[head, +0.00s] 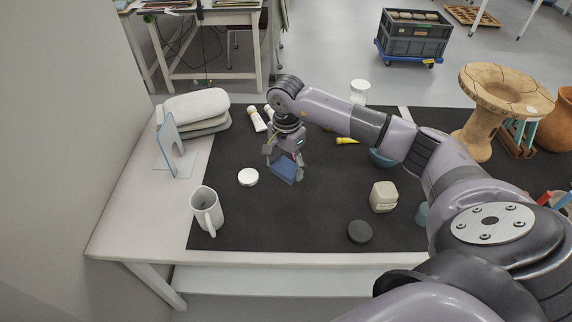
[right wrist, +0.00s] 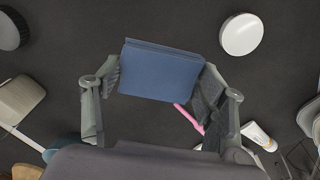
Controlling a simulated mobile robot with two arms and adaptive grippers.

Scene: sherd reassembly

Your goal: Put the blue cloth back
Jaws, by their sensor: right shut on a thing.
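The blue cloth (head: 285,169) is a folded, flat block in the head view, at the middle of the black mat (head: 330,220). My right gripper (head: 284,164) points down over it and is shut on it. In the right wrist view the blue cloth (right wrist: 161,71) sits between the two fingers of my right gripper (right wrist: 161,82), one finger at each side edge. I cannot tell whether the cloth touches the mat or hangs just above it. My left gripper is not in view.
A white lid (head: 248,177) and a white mug (head: 207,211) stand left of the cloth. A blue panel on a stand (head: 170,140) and folded pale cloths (head: 196,108) are at the left. A beige block (head: 383,197) and dark disc (head: 360,232) lie right. Bare mat surrounds the cloth's front.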

